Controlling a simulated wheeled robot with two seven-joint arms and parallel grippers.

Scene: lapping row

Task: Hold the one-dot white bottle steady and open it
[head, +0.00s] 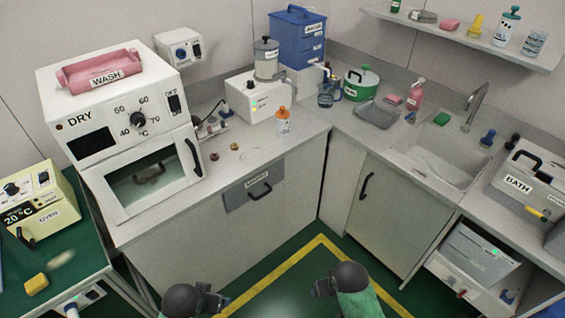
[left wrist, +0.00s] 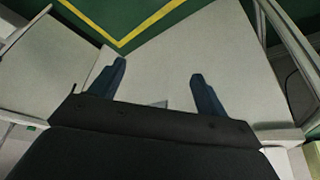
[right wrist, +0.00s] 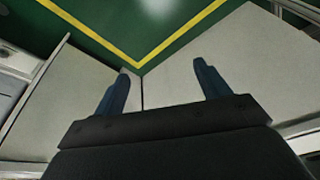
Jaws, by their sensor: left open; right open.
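A white bottle with an orange cap (head: 283,122) stands upright on the counter, near its front edge and right of the white machine. Its dot marks are too small to read. Another white bottle with a teal cap (head: 507,27) stands on the wall shelf with dark marks on its front; I cannot count them surely. My left gripper (head: 221,301) is low in front of the counter, open and empty; its two fingers show apart in the left wrist view (left wrist: 157,70). My right gripper (head: 318,288) is also low, open and empty, its fingers apart in the right wrist view (right wrist: 162,67). Both are far from either bottle.
A white blender machine (head: 258,105) stands behind and left of the counter bottle. Small caps (head: 234,147) lie left of it. A DRY oven (head: 130,130) fills the left counter. A green pot (head: 360,83), grey tray (head: 377,114) and sink (head: 440,155) are right. The counter front is clear.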

